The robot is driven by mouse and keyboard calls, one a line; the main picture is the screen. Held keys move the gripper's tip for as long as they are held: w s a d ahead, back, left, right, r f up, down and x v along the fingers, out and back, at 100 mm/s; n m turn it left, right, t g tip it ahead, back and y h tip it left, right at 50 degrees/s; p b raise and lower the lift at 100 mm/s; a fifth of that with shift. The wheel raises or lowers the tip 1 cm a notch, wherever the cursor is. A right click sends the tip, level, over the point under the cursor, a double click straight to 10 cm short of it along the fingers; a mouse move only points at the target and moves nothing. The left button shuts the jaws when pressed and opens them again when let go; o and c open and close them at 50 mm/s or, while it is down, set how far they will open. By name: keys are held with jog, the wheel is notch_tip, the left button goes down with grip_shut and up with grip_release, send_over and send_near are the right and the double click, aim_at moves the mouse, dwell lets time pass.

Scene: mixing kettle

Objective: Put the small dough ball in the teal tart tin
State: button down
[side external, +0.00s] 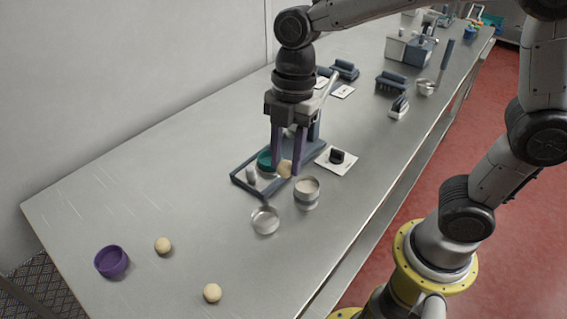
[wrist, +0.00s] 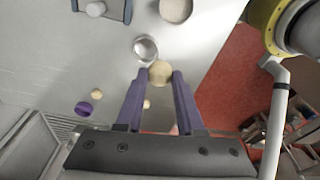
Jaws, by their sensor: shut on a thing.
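My gripper (side external: 287,170) is shut on a pale dough ball (side external: 285,168) in the side view. The ball (wrist: 160,73) also shows between the two purple fingertips in the wrist view. The teal tart tin (side external: 264,159) is at the grey-blue tray, just left of my fingers and partly hidden by them. I cannot see the teal tin in the wrist view. Two other dough balls, one farther back (side external: 162,245) and one nearer the front (side external: 212,293), lie on the table.
A purple tin (side external: 111,261) stands at the left end of the table. A metal cup (side external: 306,191) and a round metal pan or ladle (side external: 265,220) are close to my gripper. The dark-rimmed tray (side external: 240,182) lies under it. The left tabletop is mostly clear.

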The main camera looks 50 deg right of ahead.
jog(key=w+d+f, duration=0.1)
jog(key=w+d, duration=0.3)
jog(key=w, duration=0.5)
jog(key=shift+m, duration=0.5)
jog(key=shift+w+d+f, duration=0.55)
jog(key=shift+d+f, duration=0.35)
jog(key=shift+f, duration=0.35)
jog(key=shift+w+d+f, duration=0.55)
jog(key=shift+d+f, duration=0.35)
jog(key=shift+f, duration=0.4)
jog(key=shift+w+d+f, duration=0.55)
jog(key=shift+d+f, duration=0.35)
jog(key=shift+f, duration=0.35)
jog(key=shift+f, duration=0.4)
grip_release()
jog(key=shift+r, duration=3.55)
